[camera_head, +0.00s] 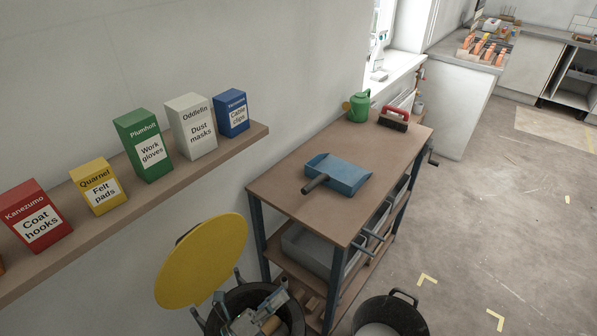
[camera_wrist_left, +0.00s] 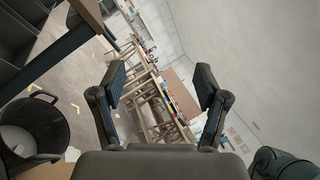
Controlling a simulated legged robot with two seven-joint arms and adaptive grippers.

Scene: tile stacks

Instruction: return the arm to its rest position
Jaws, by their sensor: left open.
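My right gripper is not in the head view.
A wall shelf (camera_head: 206,160) with several labelled boxes runs along the left. A black bucket (camera_head: 412,315) stands in front; open floor lies right.

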